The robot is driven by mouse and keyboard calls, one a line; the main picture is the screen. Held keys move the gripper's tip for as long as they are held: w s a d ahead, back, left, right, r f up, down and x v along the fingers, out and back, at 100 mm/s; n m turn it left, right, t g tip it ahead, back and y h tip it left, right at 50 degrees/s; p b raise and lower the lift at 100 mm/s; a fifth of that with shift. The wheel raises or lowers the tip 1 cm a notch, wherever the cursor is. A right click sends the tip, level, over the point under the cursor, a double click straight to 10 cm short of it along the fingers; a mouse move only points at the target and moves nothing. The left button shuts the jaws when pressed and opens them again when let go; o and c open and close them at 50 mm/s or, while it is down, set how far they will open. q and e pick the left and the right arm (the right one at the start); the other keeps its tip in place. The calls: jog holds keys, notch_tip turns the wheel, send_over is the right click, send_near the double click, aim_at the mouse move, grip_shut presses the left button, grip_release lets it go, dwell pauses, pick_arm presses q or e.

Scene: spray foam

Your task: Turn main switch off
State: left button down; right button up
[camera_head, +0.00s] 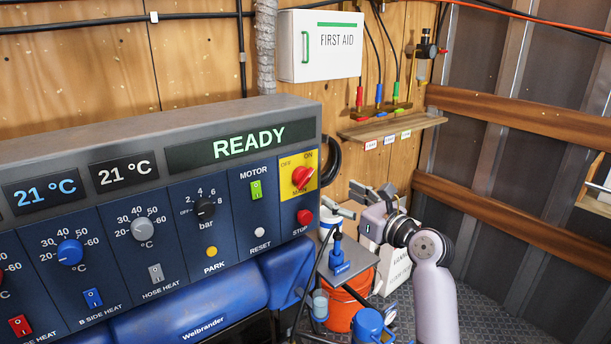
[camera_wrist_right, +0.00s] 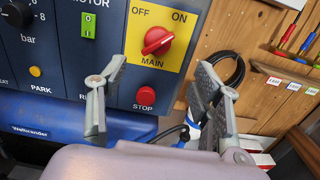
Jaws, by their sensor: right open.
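The main switch is a red rotary knob (camera_head: 302,176) on a yellow plate at the right end of the control panel. In the right wrist view the knob (camera_wrist_right: 157,41) has its bar slanting up to the right, towards ON. My right gripper (camera_head: 345,198) is open and empty, to the right of the panel in the head view. In the wrist view my right gripper (camera_wrist_right: 162,68) has its fingers spread, the knob showing beyond and between them, with no contact seen. My left gripper is not in view.
The red STOP button (camera_head: 305,217) sits just below the switch. The green MOTOR switch (camera_head: 256,190) is to its left. The display (camera_head: 240,145) reads READY. A wooden shelf (camera_head: 392,130) with hoses is behind; an orange bucket (camera_head: 347,308) stands below.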

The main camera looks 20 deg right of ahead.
aim_at(307, 177)
jog(key=p+x, duration=0.1)
jog(key=x, duration=1.2)
jog(key=shift+w+a+f, duration=0.1)
jog(key=shift+w+a, duration=0.05)
jog(key=c, duration=1.1)
